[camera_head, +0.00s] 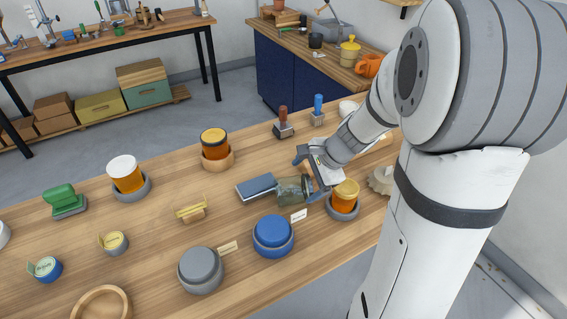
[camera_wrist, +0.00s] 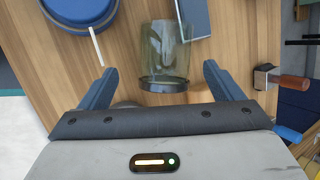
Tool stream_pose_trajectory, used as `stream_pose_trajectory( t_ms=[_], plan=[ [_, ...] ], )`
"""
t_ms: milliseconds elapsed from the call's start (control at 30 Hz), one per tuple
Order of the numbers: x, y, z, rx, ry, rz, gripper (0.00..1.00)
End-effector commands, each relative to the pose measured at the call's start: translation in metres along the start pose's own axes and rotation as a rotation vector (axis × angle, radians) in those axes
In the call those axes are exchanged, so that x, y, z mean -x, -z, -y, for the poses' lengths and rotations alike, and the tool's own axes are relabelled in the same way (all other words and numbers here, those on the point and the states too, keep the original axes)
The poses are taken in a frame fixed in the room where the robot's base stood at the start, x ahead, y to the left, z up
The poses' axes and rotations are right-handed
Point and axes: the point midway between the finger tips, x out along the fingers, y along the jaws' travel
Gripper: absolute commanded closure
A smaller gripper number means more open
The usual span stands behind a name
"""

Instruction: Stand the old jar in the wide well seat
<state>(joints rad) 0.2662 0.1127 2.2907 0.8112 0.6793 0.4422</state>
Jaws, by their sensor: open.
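The old jar, a smoky greenish glass jar (camera_head: 292,190) with a dark band at one end, appears to lie on its side on the wooden table. In the wrist view the jar (camera_wrist: 165,52) shows between and just beyond the blue fingertips, its dark-banded end towards me. My gripper (camera_head: 309,178) is open around that end, with a gap visible on both sides. Which seat is the wide well seat I cannot tell; an empty wooden ring (camera_head: 76,308) lies at the lower left, partly cut off.
A blue flat block (camera_head: 256,187) lies just left of the jar. Honey jars stand in rings, one (camera_head: 345,193) close beside my gripper. A blue lidded pot (camera_head: 272,232) and a grey one (camera_head: 200,268) stand in front, with small label cards. The table's left middle has some free room.

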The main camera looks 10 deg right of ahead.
Motion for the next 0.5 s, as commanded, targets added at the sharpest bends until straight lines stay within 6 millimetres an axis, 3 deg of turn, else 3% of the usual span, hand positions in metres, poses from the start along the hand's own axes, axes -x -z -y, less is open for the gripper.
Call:
stream_pose_trajectory(
  t_ms=[133, 500],
  plan=[
    [-0.013, 0.015, 0.004, -0.109, 0.023, 0.005, 0.14],
    [-0.055, 0.017, 0.005, -0.123, 0.024, 0.006, 0.14]
  ],
)
